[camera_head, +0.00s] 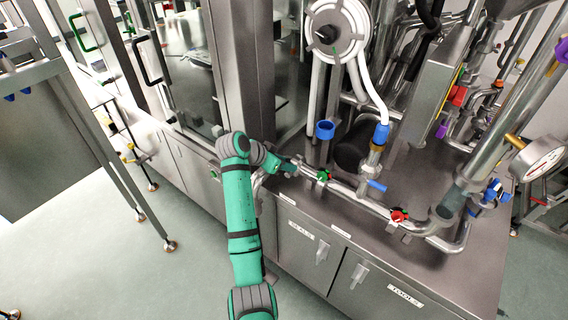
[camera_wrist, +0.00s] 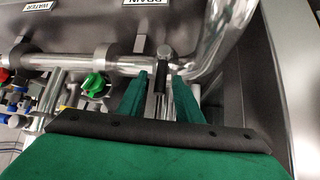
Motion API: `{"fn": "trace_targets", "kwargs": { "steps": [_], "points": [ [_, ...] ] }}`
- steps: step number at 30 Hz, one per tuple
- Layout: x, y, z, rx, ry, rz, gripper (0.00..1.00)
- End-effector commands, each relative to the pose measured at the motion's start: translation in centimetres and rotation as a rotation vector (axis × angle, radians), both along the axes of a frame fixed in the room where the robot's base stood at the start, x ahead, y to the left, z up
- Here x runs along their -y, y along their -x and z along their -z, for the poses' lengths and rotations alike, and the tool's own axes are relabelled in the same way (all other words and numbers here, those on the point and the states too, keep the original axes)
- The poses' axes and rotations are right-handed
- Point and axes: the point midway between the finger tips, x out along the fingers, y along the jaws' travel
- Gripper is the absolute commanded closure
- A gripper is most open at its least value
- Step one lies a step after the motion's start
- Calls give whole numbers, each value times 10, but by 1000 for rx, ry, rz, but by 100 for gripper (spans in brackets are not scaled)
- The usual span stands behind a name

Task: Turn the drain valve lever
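The drain valve lever (camera_wrist: 161,79) is a dark, narrow handle below a silver bolt head on a metal pipe, under the DRAIN label (camera_wrist: 148,2) in the wrist view. My gripper (camera_wrist: 160,84) has its two green fingers apart, one on each side of the lever. Small gaps show between the lever and both fingertips, so it is not clamped. In the head view my gripper (camera_head: 290,165) reaches the left end of the pipe above the cabinet edge. The lever is too small or hidden to make out there.
A green valve knob (camera_wrist: 94,84) sits left of the fingers on the same pipe, under the WATER label (camera_wrist: 36,5). The pipe bends upward close to the right. In the head view a red valve (camera_head: 398,215) and a blue lever (camera_head: 377,186) are farther right.

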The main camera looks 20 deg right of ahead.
Motion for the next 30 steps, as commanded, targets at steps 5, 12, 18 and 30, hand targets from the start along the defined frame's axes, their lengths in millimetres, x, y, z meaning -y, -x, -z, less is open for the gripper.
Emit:
{"fn": "trace_targets", "kwargs": {
  "steps": [5, 12, 18, 30],
  "points": [
    [-1, 0, -2, 3, 1, -1, 68],
    [-18, 6, -20, 6, 1, -2, 68],
    [-43, 18, -48, 6, 1, -4, 68],
    [-70, 32, -76, 1, 1, -2, 68]
  ]
}}
